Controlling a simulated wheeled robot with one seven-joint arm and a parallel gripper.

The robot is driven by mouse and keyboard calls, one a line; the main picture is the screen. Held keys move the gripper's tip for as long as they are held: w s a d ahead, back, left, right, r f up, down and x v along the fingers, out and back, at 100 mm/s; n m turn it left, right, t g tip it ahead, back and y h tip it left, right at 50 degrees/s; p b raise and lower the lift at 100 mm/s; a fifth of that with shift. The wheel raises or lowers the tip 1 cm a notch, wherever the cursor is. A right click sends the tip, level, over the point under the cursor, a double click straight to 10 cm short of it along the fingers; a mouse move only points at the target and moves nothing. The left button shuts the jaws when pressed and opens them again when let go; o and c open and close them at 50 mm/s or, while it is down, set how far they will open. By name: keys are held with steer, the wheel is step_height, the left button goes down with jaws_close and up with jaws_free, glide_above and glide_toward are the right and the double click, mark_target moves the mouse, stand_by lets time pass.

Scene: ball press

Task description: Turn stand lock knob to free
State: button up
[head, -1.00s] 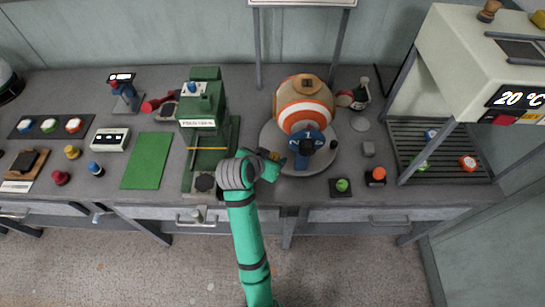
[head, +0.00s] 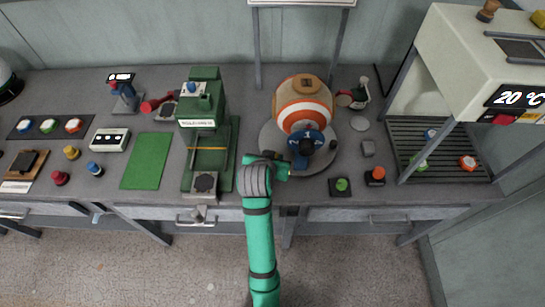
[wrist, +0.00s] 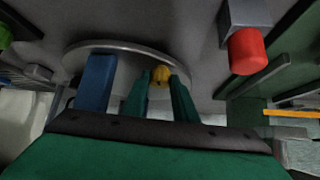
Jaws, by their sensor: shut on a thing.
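The stand (head: 268,138) is a round grey plate carrying a large orange-and-white ball (head: 303,104) with a blue part (head: 306,148) at its front. In the wrist view, the small yellow lock knob (wrist: 160,75) sits at the plate's rim, between the two dark green fingers of my gripper (wrist: 160,88). The gripper is shut on the knob. A blue block (wrist: 96,82) stands just left of the fingers. In the head view my gripper (head: 280,170) is at the plate's front left edge, and the arm hides the knob. The knob's turn angle cannot be told.
The green press (head: 203,125) stands close left of my arm. A green button on a dark pad (head: 342,186) and an orange-topped button (head: 376,175) lie to the right. In the wrist view a red cylinder (wrist: 247,52) is near the upper right.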

steer(key=o, duration=1.1)
steer(key=v, duration=1.1)
